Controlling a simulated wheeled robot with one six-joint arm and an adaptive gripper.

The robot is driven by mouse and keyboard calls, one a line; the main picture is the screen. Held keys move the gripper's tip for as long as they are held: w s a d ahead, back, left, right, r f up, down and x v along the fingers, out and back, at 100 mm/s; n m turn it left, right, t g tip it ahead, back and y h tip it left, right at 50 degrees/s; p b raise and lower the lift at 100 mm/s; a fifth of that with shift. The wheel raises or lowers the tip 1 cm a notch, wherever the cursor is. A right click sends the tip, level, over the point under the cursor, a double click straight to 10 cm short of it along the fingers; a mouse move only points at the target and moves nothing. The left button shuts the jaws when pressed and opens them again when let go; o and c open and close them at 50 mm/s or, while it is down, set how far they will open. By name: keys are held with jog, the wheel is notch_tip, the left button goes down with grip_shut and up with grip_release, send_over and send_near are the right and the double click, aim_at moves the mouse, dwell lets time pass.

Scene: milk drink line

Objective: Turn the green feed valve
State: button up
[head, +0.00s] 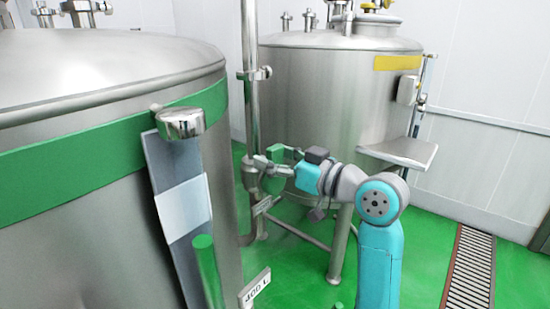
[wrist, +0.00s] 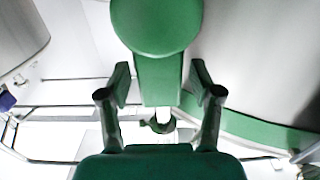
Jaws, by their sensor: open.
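The green feed valve handle (wrist: 158,80) runs up the middle of the wrist view and ends in a wide round green knob (wrist: 155,22). My gripper (wrist: 160,92) has its fingers apart, one on each side of the handle, with gaps on both sides. In the head view my gripper (head: 272,160) is beside the upright steel pipe between the two tanks. The handle is hard to tell from the gripper there, and the valve body is largely hidden.
A large steel tank (head: 70,215) with a green band fills the left. A second tank (head: 320,105) with a small shelf (head: 400,151) stands behind my arm. A vertical pipe (head: 249,60) rises between them. Green floor and a drain grate (head: 468,270) lie at right.

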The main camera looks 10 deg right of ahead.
grip_shut()
jog(key=shift+d, duration=0.1)
jog(key=m, duration=0.1)
jog(key=w+d+m, duration=0.1)
jog(key=m, duration=0.2)
jog(key=shift+w+d+f, duration=0.15)
jog(key=shift+d+f, duration=0.1)
jog(key=shift+d, duration=0.05)
jog(key=w+d+f+m, duration=0.2)
jog(key=f+m, duration=0.3)
jog(key=m, duration=0.8)
jog(key=shift+d+f+m, duration=0.2)
jog(key=shift+d+m, duration=0.2)
jog(key=shift+d, duration=0.1)
jog(key=shift+f, duration=0.1)
grip_release()
